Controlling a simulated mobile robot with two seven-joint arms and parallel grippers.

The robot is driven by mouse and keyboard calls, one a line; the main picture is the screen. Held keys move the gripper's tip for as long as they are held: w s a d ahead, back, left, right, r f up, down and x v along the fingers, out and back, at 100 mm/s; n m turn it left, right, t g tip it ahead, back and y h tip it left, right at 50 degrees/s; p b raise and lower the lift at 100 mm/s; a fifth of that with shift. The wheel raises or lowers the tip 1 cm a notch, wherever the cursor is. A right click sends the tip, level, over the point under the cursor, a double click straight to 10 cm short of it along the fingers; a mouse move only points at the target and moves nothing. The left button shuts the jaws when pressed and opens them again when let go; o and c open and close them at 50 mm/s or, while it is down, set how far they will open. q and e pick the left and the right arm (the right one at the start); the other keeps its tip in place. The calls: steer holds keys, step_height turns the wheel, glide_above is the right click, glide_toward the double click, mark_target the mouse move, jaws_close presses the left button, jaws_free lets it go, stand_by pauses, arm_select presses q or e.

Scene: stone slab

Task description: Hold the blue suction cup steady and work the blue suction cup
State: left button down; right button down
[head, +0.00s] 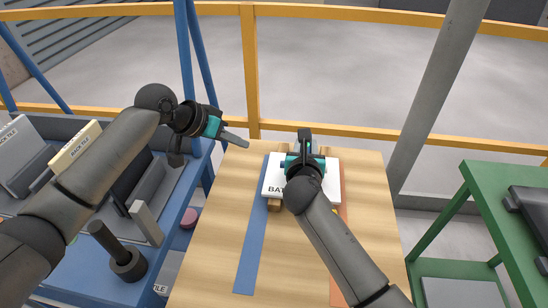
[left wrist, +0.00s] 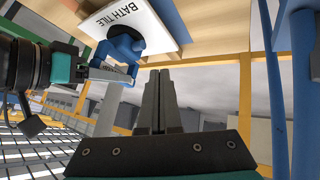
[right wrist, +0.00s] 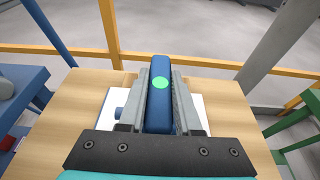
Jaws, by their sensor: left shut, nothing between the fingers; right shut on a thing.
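The blue suction cup (right wrist: 160,95) stands on a white tile (head: 274,182) marked "BATH TILE" on the wooden table. In the right wrist view its blue handle, with a green dot on top, sits between the fingers of my right gripper (right wrist: 159,100). My right gripper (head: 304,150) is shut on it; my arm hides most of the cup in the head view. In the left wrist view the blue cup (left wrist: 126,46) touches the tile's face. My left gripper (head: 238,140) is shut and empty, left of the tile and apart from it; its fingers also show in the left wrist view (left wrist: 160,100).
The wooden table (head: 215,215) has a blue strip (head: 255,240) and an orange strip. A blue rack (head: 185,240) with upright tiles stands left. A green table (head: 500,200) stands right. A yellow rail (head: 400,140) and a grey post (head: 437,90) run behind.

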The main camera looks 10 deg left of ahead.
arm_select(q)
steer(key=a+n, duration=0.1)
steer(key=a+n+g, duration=0.1)
steer(key=n, duration=0.1)
steer(key=shift+s+f+g, duration=0.2)
steer(key=shift+g, duration=0.1)
steer(key=x, duration=1)
steer(key=shift+f, duration=0.1)
steer(key=d, duration=0.2)
steer(key=shift+d, duration=0.95)
steer(key=shift+d, duration=0.15)
